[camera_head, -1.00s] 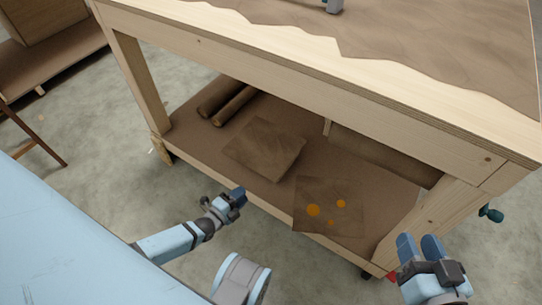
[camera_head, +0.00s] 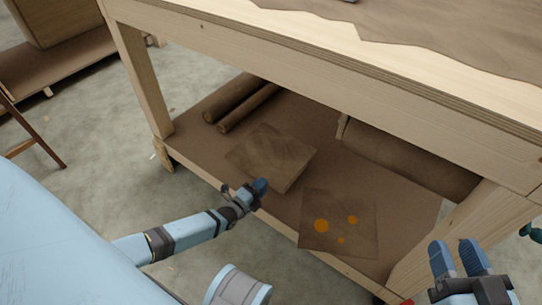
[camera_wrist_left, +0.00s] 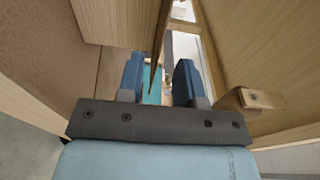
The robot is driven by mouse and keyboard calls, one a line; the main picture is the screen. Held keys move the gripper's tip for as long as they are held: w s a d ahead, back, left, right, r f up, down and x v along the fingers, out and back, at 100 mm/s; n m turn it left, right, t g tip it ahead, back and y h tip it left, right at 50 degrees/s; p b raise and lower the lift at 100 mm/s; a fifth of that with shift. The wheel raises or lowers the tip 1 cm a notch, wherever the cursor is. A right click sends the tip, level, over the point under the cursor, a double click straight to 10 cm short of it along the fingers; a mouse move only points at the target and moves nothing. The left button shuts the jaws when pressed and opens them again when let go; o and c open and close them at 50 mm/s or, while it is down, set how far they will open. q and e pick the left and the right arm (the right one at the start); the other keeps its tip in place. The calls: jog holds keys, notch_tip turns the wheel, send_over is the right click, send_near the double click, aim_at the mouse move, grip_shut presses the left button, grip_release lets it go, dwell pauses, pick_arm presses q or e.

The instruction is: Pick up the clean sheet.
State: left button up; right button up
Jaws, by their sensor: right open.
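The clean sheet (camera_head: 270,155) is a plain brown square, lying on the lower shelf of the workbench, left of the spotted sheet (camera_head: 338,212), which has orange spots. My left gripper (camera_head: 259,187) is at the shelf's front edge, just in front of the clean sheet's near side. In the left wrist view its two blue fingers (camera_wrist_left: 158,82) stand apart. A thin brown edge (camera_wrist_left: 158,40) shows in line with the gap; I cannot tell for certain that it is the sheet, or whether it touches a finger. My right gripper (camera_head: 459,257) is open and empty at lower right.
Brown rolls (camera_head: 240,105) lie on the shelf at back left. A thicker roll (camera_head: 410,160) lies at back right. The bench top (camera_head: 330,52) overhangs the shelf, with wooden legs (camera_head: 140,80) at its ends.

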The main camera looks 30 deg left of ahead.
aim_at(270, 179)
pick_arm(q)
jog(key=w, duration=0.1)
jog(key=w+b, duration=0.2)
jog(key=w, duration=0.1)
jog(key=shift+d+f, duration=0.25)
jog(key=shift+f, duration=0.1)
jog(key=shift+w+d+r+b, duration=0.1)
jog(key=shift+w+r+b, duration=0.05)
jog(key=shift+w+b, duration=0.3)
grip_shut()
pick_arm(e)
jog(key=shift+w+d+r+n+t+y, duration=0.15)
jog(key=shift+w+d+n+t, duration=0.15)
jog(key=shift+n, duration=0.25)
jog(key=shift+w+d+r+n+t+y, duration=0.15)
jog(key=shift+w+n+t, duration=0.2)
jog(key=shift+n, duration=0.2)
pick_arm(q)
jog(key=shift+r, duration=0.15)
